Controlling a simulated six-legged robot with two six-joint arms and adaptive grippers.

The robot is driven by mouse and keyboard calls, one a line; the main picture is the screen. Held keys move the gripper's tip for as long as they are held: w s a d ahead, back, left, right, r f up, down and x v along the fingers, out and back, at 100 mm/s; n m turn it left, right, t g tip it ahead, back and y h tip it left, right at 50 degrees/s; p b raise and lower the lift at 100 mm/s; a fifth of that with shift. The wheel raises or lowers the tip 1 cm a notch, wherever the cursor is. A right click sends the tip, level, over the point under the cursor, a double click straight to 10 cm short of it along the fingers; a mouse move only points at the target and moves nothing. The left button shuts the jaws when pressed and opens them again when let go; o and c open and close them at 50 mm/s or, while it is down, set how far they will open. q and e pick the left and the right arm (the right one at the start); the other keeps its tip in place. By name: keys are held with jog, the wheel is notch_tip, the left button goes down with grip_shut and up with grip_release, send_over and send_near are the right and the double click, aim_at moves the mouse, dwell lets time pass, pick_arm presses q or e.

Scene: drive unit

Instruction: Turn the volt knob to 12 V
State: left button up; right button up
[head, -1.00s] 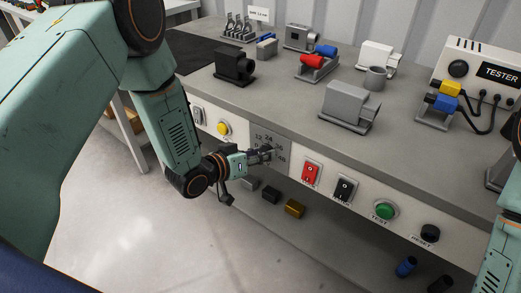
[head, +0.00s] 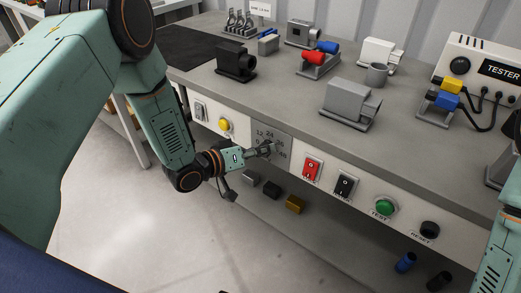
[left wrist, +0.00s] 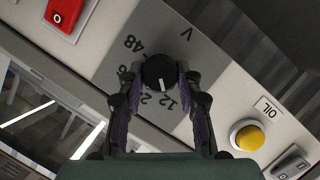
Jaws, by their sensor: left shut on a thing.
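The volt knob (left wrist: 160,72) is a round black knob with a white pointer line, on a grey plate (left wrist: 95,72) marked V. In the left wrist view its line points down, toward the 12 mark as nearly as I can tell. The 48 and 24 marks also show; the 0 mark is hidden behind a finger. My left gripper (left wrist: 161,82) is shut on the knob, one finger on each side. In the head view the left gripper (head: 270,148) reaches the plate (head: 284,136) from the left and mostly covers the knob. My right gripper is out of view.
On the panel, a red switch (head: 312,168) and a black switch (head: 345,186) lie right of the plate, and a yellow button (head: 224,124) lies left. A green button (head: 384,207) is farther right. Several parts stand on the bench above. Small blocks lie on the shelf below.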

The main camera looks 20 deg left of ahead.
pick_arm(q)
jog(key=o, duration=1.1)
jog(key=shift+a, duration=0.1)
jog(key=shift+o, duration=0.3)
jog(key=v, duration=1.2)
